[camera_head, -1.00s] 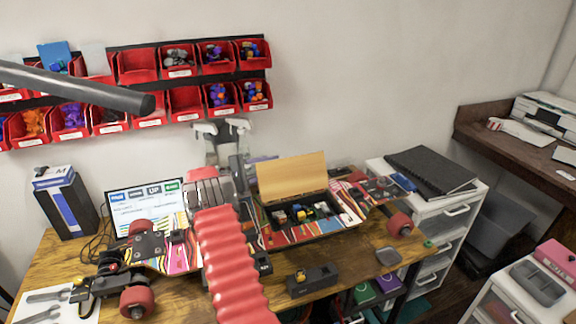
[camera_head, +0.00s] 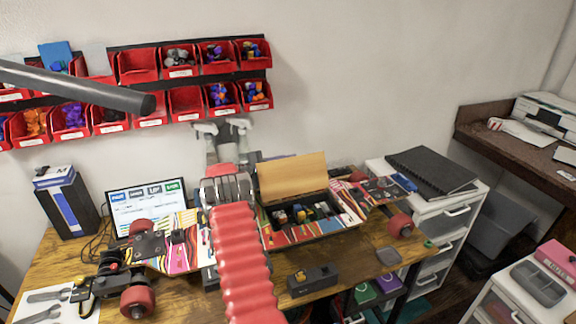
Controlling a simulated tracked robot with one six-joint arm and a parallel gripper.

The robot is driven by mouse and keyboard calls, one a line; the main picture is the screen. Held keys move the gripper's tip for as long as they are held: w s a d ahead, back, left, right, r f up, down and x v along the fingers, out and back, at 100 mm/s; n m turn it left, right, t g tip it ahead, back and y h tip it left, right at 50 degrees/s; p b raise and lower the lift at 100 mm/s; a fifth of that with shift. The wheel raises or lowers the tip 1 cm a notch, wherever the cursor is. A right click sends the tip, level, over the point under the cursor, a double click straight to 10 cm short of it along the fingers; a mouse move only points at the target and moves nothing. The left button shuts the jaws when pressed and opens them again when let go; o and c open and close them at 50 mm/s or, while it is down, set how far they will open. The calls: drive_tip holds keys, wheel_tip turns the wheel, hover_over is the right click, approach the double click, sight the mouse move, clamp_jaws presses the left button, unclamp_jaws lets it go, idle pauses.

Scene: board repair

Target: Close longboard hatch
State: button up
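The longboard (camera_head: 184,248) lies across the wooden workbench, with red wheels at both ends. Its hatch (camera_head: 291,178), a light wooden panel, stands open and upright at the back edge of a compartment. The compartment (camera_head: 314,232) shows several small coloured parts inside. My arm, with a red ribbed cover, reaches up from the bottom over the board, left of the hatch. My gripper (camera_head: 228,131) seems to be the pale grey end at the wall side, left of and behind the hatch. Its fingers are too unclear to judge, and my arm hides part of the board.
A small dark device (camera_head: 313,279) lies on the bench in front of the board. A screen (camera_head: 147,204) and a dark box (camera_head: 66,208) stand at the left. Red bins (camera_head: 137,66) hang on the wall. A white drawer unit (camera_head: 458,211) stands at the right.

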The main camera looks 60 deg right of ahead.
clamp_jaws()
drive_tip(key=shift+a, duration=0.3)
drive_tip(key=shift+s+d, duration=0.2)
drive_tip(key=shift+d, duration=0.1)
